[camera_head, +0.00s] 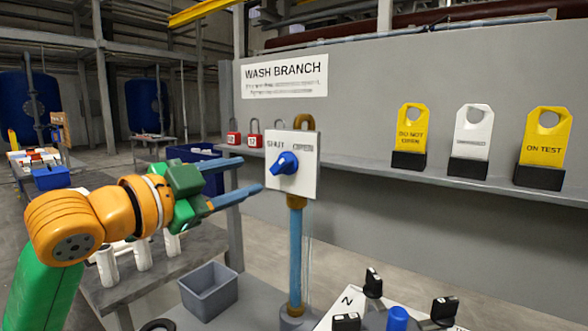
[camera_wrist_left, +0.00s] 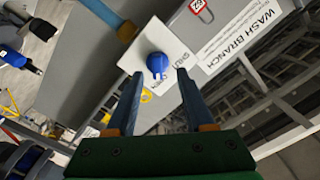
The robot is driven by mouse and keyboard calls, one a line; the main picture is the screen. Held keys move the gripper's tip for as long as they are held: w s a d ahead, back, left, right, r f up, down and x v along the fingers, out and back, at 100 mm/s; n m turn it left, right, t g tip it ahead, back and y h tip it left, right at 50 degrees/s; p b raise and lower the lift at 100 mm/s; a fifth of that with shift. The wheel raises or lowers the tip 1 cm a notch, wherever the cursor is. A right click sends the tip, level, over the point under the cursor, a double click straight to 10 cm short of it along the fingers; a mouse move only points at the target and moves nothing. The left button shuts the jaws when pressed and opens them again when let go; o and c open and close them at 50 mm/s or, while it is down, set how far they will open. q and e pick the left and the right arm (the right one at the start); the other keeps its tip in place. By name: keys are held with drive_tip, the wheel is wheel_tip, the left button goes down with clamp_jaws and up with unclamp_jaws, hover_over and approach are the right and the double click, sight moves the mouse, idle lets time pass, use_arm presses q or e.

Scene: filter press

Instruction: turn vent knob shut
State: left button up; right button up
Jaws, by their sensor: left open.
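The blue vent knob (camera_head: 285,163) is mounted on a white plate (camera_head: 305,180) marked SHUT on the left and OPEN on the right. The plate stands on a blue upright pipe (camera_head: 295,255). I cannot tell for sure which mark the knob points to. My left gripper (camera_head: 252,173) is open and empty, just left of the plate. In the left wrist view the knob (camera_wrist_left: 157,64) shows between the two fingertips (camera_wrist_left: 161,73), in front of them and apparently not touched. My right gripper is not in view.
A grey wall shelf (camera_head: 360,163) behind holds red padlocks (camera_head: 255,139) and yellow and white tags (camera_head: 473,128). A grey bin (camera_head: 209,290) and white cylinders (camera_head: 143,255) are below my left arm. A panel with black switches (camera_head: 373,283) is at lower right.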

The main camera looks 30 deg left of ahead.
sight(277, 166)
use_arm(q)
drive_tip(key=shift+m, duration=0.3)
drive_tip(key=w+p, duration=0.1)
drive_tip(key=w, duration=0.1)
drive_tip(key=w+d+p, duration=0.1)
drive_tip(key=w+p, duration=0.1)
drive_tip(key=w+d+r+p, duration=0.1)
drive_tip(key=w, duration=0.1)
drive_tip(key=shift+w+d, duration=0.15)
drive_tip(key=shift+d, duration=0.05)
drive_tip(key=shift+w+a+f, duration=0.1)
drive_tip(key=shift+a+f, duration=0.15)
drive_tip(key=shift+a, duration=0.05)
drive_tip(key=shift+d, duration=0.1)
drive_tip(key=c, duration=0.8)
clamp_jaws()
